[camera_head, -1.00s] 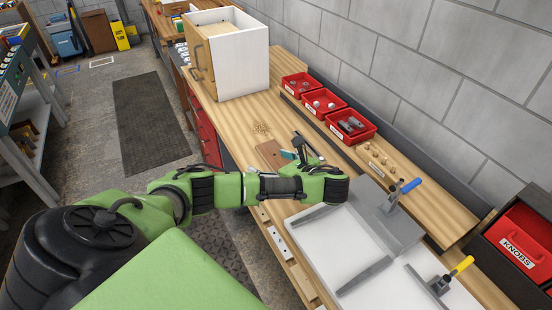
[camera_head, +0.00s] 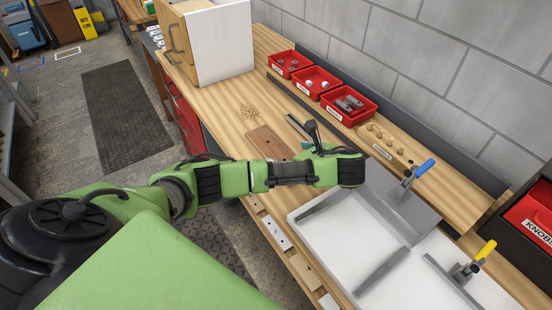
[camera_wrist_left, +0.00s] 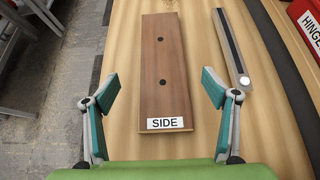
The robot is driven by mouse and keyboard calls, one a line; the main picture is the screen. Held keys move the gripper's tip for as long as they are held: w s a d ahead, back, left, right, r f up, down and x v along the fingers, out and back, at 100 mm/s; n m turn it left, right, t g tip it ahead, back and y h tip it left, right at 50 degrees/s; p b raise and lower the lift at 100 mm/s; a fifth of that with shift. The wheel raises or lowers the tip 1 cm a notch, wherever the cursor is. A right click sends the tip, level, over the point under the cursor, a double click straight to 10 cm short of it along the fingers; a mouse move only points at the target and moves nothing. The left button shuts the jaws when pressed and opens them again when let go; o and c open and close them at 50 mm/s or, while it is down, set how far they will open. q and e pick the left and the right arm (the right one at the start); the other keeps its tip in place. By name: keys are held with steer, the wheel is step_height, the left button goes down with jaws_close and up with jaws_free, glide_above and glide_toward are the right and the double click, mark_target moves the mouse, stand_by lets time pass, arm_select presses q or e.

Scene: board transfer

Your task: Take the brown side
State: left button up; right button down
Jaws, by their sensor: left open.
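The brown side (camera_wrist_left: 161,80) is a flat board with two dark holes and a white label reading SIDE. It lies flat on the wooden workbench; in the head view the brown side (camera_head: 268,143) is partly hidden behind my left arm. My left gripper (camera_wrist_left: 157,88) is open in the left wrist view, its teal pads on either side of the board's labelled end and apart from it. In the head view the left gripper (camera_head: 306,140) is mostly hidden behind my own wrist. My right gripper is not in view.
A dark-and-grey bar (camera_wrist_left: 232,48) lies just right of the board. Red bins (camera_head: 350,108) and a strip of knobs (camera_head: 385,135) stand along the wall side. A white-sided cabinet (camera_head: 222,45) stands at the far end. A white tray with clamps (camera_head: 340,235) is at the near side.

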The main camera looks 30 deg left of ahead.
mark_target(276, 151)
arm_select(q)
steer(key=shift+x, duration=1.2)
steer(key=shift+w+a+f+p, duration=0.1)
steer(key=shift+a+p, duration=0.25)
steer(key=x, duration=0.2)
steer(key=p+x, duration=0.1)
steer(key=x, duration=0.1)
steer(key=shift+w+f, duration=0.2)
steer(key=shift+f, duration=0.15)
steer(key=c, duration=1.4)
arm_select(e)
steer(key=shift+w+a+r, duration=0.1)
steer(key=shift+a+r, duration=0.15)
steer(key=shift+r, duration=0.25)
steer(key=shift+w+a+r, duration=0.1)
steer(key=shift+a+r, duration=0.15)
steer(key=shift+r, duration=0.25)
